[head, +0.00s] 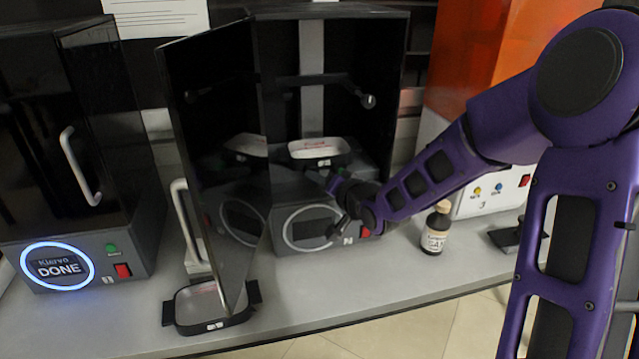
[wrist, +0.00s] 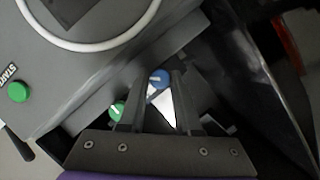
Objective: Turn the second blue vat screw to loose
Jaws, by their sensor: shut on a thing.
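The blue vat screw (wrist: 158,78) is a round blue knob with a pale pointer mark, between the fingertips of my gripper (wrist: 157,82) in the wrist view. My fingers are closed on its sides. A green screw (wrist: 117,110) shows beside the left finger. In the head view my gripper (head: 338,190) reaches into the open middle printer (head: 290,190), just below and in front of its vat (head: 320,150). The blue screw cannot be made out in the head view. Which way its pointer stands relative to loose cannot be told.
The middle printer's dark door (head: 205,130) stands open on the left. A second vat (head: 212,308) lies on the bench below it. A brown bottle (head: 436,230) stands right of the printer. The left printer (head: 75,170) is closed and reads DONE. A green start button (wrist: 18,92) shows in the wrist view.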

